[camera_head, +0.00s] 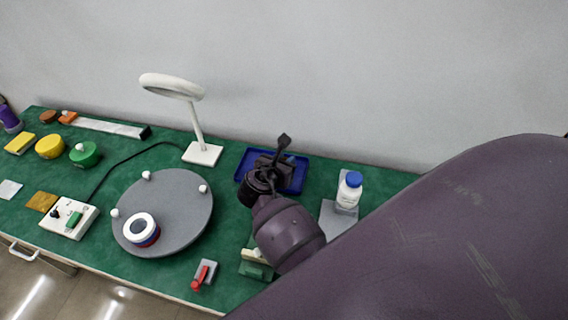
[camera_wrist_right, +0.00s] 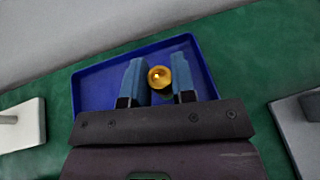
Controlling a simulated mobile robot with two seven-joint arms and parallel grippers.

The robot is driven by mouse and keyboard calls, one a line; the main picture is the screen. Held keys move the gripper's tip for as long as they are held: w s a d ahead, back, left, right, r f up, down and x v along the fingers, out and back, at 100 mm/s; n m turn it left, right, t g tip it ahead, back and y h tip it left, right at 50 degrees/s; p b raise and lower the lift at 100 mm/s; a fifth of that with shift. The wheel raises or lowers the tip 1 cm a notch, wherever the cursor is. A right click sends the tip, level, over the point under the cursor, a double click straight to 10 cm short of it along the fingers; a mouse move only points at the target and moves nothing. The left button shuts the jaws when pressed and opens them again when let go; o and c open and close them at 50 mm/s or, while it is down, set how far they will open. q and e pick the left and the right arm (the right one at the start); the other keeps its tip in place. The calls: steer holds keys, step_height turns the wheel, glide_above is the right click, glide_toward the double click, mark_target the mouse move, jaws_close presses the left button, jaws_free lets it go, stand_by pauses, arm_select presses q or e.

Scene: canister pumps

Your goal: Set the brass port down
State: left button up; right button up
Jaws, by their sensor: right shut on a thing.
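The brass port (camera_wrist_right: 160,78) is a small round golden piece. It shows between the two blue-grey fingers of my right gripper (camera_wrist_right: 158,84) in the right wrist view, and the gripper is shut on it. Both are over the blue tray (camera_wrist_right: 93,86); I cannot tell whether the port touches the tray floor. In the head view my right gripper (camera_head: 276,158) reaches over the blue tray (camera_head: 299,174), and the port is hidden behind my wrist.
A white lamp (camera_head: 203,153) stands left of the tray. A white bottle with a blue cap (camera_head: 349,190) stands to its right on a grey plate. A grey turntable (camera_head: 180,210) carries a white, red and blue ring (camera_head: 141,228). Green mat is bare between turntable and tray.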

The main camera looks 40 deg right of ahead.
steer(key=shift+f, duration=0.3)
steer(key=shift+f, duration=0.1)
steer(key=o, duration=0.9)
